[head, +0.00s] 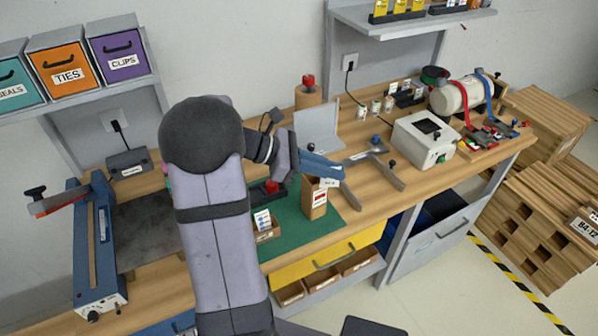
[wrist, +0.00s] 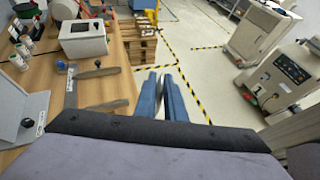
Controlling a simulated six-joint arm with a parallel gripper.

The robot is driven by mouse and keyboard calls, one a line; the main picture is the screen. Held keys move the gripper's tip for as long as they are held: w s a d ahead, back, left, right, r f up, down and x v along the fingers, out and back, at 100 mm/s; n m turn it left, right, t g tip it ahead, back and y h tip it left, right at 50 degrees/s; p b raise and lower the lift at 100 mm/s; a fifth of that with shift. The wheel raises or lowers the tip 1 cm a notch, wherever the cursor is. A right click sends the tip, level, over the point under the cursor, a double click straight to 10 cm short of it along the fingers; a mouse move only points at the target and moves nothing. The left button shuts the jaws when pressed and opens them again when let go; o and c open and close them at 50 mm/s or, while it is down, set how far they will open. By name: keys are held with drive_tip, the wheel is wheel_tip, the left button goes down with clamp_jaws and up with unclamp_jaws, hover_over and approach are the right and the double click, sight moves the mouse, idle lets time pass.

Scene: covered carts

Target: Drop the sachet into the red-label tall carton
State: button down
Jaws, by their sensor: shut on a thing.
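My gripper (head: 338,171) reaches right over the green mat, its blue fingers above and close to the tall brown carton (head: 307,207).
A low carton (head: 267,234) with a white label stands left of the tall one on the green mat (head: 291,236). A grey angled bracket (head: 318,130) stands behind. A grey T-shaped tool (head: 377,164) and a white box (head: 425,139) lie to the right.

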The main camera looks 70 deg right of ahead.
drive_tip(key=w+d+f+n+t+h, duration=0.1)
drive_tip(key=w+d+n+t+h, duration=0.2)
drive_tip(key=d, duration=0.5)
drive_tip(key=shift+w+f+n+h, duration=0.2)
drive_tip(key=shift+w+n+h, duration=0.75)
drive_tip(key=shift+n, duration=0.15)
drive_tip(key=shift+f, duration=0.15)
wheel_tip(320, 180, down, 7)
drive_tip(key=b, duration=0.6)
drive_tip(key=shift+b, duration=0.3)
drive_tip(key=shift+f, duration=0.1)
drive_tip(key=c, duration=1.7)
unclamp_jaws()
drive_tip(key=shift+c, duration=0.2)
